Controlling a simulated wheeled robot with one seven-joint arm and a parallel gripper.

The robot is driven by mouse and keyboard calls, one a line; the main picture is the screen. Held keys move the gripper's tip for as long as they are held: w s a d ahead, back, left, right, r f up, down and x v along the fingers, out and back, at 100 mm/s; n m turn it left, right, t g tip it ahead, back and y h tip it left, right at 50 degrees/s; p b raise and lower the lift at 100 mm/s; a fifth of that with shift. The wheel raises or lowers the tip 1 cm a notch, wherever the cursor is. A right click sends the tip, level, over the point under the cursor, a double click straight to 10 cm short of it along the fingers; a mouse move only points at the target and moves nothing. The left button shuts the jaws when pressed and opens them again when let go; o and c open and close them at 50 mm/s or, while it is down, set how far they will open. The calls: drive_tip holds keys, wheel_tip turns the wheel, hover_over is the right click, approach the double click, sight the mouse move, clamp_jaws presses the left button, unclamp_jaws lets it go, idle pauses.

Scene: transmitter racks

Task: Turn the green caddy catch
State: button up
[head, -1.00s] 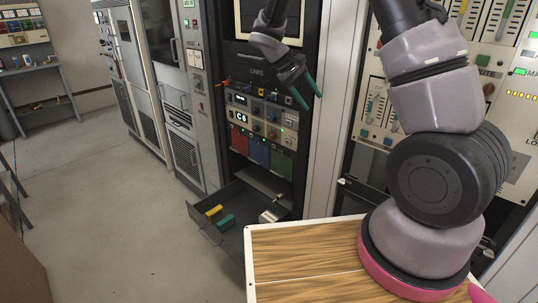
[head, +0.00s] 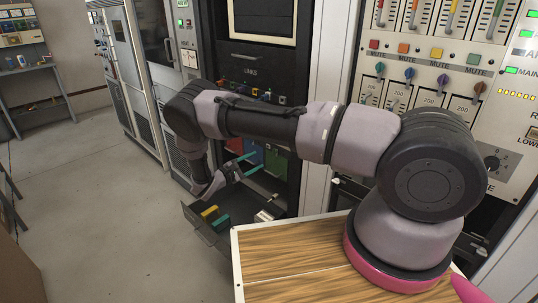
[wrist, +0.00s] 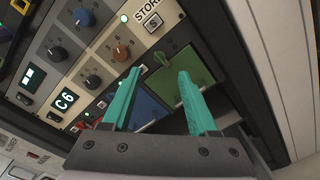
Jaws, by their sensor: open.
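The green caddy (wrist: 198,88) is a flat green panel low in the rack, at the right end of the caddy row. It also shows in the head view (head: 277,162). A small green piece at its upper left edge, apparently the catch (wrist: 160,58), shows in the wrist view between and beyond my fingertips. My gripper (wrist: 160,74) is open and empty, its two teal fingers pointing toward the caddy row. In the head view my gripper (head: 252,164) is in front of the blue and green caddies. I cannot tell whether a finger touches anything.
The blue caddy (wrist: 150,105) sits left of the green one. Knobs and a C6 display (wrist: 65,99) are on the panel above. Below, an open drawer (head: 232,228) holds yellow and teal pieces. A wooden-topped surface (head: 285,255) lies beside my arm.

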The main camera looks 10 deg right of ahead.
drive_tip(key=x, duration=1)
drive_tip(key=shift+w+f+n+t, duration=0.3)
drive_tip(key=shift+w+f, duration=0.05)
drive_tip(key=shift+f, duration=0.05)
clamp_jaws()
